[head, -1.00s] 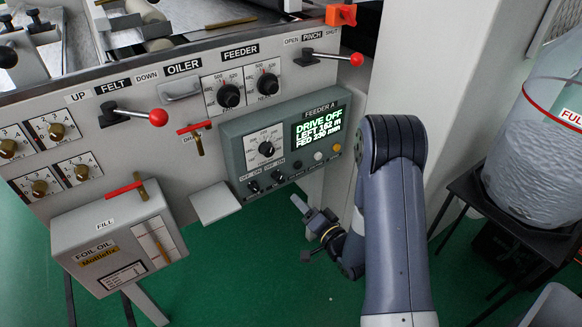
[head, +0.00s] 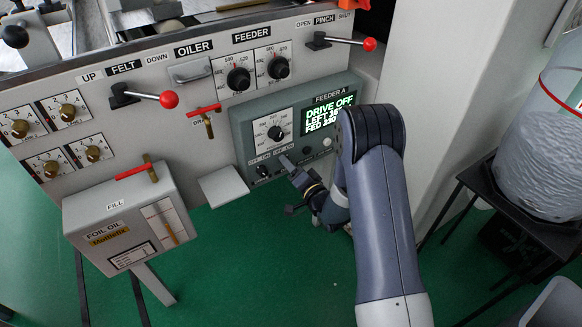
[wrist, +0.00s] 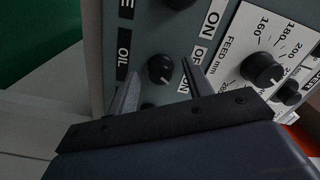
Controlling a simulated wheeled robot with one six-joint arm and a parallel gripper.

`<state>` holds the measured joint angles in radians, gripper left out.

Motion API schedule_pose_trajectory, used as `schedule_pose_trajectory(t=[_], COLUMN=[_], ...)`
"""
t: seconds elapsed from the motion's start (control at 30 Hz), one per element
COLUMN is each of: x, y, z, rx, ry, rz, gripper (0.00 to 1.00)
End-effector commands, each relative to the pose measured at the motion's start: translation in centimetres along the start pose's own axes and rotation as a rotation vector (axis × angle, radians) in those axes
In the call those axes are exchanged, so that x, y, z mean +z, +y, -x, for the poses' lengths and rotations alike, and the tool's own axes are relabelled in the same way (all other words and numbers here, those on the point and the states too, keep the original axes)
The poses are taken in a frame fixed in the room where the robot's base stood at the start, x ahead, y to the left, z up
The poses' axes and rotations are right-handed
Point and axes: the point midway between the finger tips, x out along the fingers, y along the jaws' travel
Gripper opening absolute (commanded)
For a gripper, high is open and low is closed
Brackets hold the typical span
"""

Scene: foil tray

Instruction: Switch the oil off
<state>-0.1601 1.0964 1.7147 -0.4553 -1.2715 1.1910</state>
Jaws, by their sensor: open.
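The oil knob (wrist: 160,70) is a small black rotary knob beside the OIL label (wrist: 123,60) on the grey feeder box (head: 240,135). OFF and ON labels stand on its other side in the wrist view. A small pale mark shows on it, but I cannot tell which label it points to. My gripper (wrist: 159,84) is open, with one finger on each side of the knob in that view. I cannot tell whether they touch it. In the head view my gripper (head: 286,163) is at the box's lower edge and hides the oil knob.
A neighbouring black knob (head: 263,171) sits just left of my gripper. The feed dial (head: 275,133) is above, and the lit screen (head: 330,115) reads DRIVE OFF. The foil oil tank (head: 130,225) and a pale ledge (head: 223,187) are to the left.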

Motion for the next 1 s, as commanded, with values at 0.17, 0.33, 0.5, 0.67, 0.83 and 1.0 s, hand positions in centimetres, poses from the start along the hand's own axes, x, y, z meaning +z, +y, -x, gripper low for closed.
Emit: schedule_pose_trajectory(t=[0.17,0.33,0.5,0.67,0.83,1.0], x=[0.00,-0.01,-0.01,-0.01,0.00,0.05], y=[0.00,-0.01,-0.01,0.00,0.04,0.14], z=[0.01,0.02,0.03,0.03,0.04,0.02], rx=[0.000,0.000,0.000,0.000,0.000,-0.002], ry=[0.000,0.000,0.000,0.000,0.000,0.001], rz=[0.000,0.000,0.001,0.001,0.005,0.040], gripper=[0.48,0.34,0.20,0.07,0.04,0.04])
